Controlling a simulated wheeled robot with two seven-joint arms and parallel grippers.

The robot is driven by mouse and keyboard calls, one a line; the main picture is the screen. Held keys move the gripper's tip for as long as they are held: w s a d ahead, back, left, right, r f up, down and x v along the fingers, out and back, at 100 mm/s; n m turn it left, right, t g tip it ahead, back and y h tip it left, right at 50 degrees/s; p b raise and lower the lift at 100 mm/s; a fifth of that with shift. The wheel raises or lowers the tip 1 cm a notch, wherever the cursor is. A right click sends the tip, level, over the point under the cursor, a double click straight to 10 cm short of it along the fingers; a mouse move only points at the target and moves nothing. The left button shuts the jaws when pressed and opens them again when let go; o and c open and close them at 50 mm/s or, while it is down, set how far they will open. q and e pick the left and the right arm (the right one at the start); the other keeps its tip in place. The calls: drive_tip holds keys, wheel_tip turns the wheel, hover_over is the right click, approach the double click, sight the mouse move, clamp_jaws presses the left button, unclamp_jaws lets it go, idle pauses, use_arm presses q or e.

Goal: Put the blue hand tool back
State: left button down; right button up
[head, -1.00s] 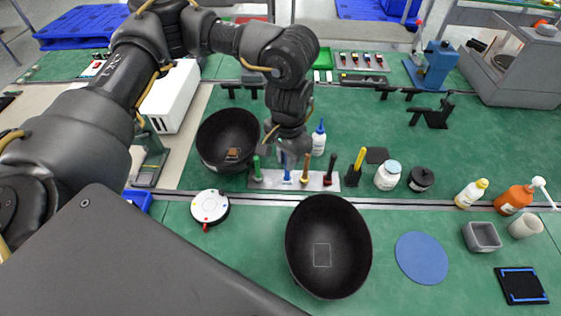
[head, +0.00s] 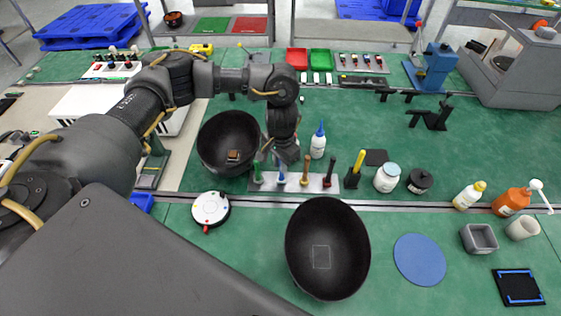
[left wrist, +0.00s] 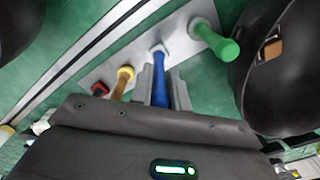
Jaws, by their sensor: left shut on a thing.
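The blue hand tool (left wrist: 159,75) stands with its tip at the pale holder plate (left wrist: 125,62) in the left wrist view, between the green-handled tool (left wrist: 215,42) and the orange-handled tool (left wrist: 121,84). My left gripper (left wrist: 160,85) is shut on the blue tool, with a grey finger on each side of it. In the head view the left gripper (head: 285,152) is over the plate (head: 262,185), and the blue tool (head: 282,172) shows below it. Whether the tool is fully seated in its hole, I cannot tell. My right gripper is not in view.
A black bowl (head: 203,140) is close left of the plate, and another black bowl (head: 360,250) is in front. A dark red tool (head: 329,168), a white bottle with a blue tip (head: 318,142) and a yellow-handled tool (head: 357,163) stand near.

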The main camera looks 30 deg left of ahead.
use_arm(q)
drive_tip(key=shift+f, duration=0.1)
drive_tip(key=c, duration=1.3)
unclamp_jaws()
drive_tip(key=shift+c, duration=0.2)
wheel_tip(320, 180, up, 12)
drive_tip(key=shift+d+r+b, duration=0.1)
drive_tip(key=shift+b, duration=0.35)
